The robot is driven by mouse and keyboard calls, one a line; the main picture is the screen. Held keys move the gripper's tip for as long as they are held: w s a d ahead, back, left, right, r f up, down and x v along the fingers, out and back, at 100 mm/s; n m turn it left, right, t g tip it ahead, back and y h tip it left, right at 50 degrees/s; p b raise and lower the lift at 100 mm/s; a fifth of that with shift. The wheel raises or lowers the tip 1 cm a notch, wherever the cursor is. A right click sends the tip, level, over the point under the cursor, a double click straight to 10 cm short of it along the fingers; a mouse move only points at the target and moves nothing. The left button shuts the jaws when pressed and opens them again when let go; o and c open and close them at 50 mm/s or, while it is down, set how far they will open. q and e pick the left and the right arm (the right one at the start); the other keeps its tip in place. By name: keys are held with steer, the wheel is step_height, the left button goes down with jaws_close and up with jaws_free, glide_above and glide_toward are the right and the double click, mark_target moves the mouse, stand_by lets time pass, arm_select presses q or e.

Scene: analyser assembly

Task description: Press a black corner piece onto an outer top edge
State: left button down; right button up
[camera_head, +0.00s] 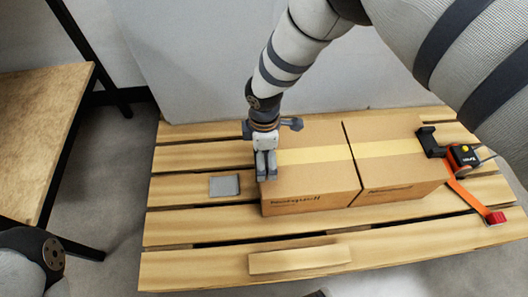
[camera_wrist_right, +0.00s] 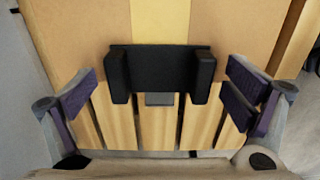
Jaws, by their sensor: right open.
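A black corner piece (camera_wrist_right: 155,68) lies along the outer top edge of the left cardboard box (camera_head: 312,182), across its yellow tape (camera_wrist_right: 160,20). I cannot tell whether it is fully seated. My right gripper (camera_head: 266,170) is over the left end of this box and hides that piece in the head view. In the wrist view its fingers (camera_wrist_right: 165,96) are spread on either side of the piece, apart from it. Another black corner piece (camera_head: 430,142) sits on the right outer top edge of the right cardboard box (camera_head: 405,182). My left gripper is out of view.
Both boxes stand side by side on a slatted wooden pallet (camera_head: 190,232). A ratchet (camera_head: 463,156) with an orange strap (camera_head: 468,196) and red end (camera_head: 495,217) is at the right. A grey plate (camera_head: 224,185) lies left of the boxes. A wooden table (camera_head: 40,120) stands at the far left.

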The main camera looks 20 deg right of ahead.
steer(key=shift+r+p, duration=2.15)
steer(key=shift+r, duration=1.45)
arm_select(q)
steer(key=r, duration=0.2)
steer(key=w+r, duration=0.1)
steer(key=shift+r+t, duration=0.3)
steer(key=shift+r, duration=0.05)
arm_select(e)
steer(key=shift+f, duration=0.1)
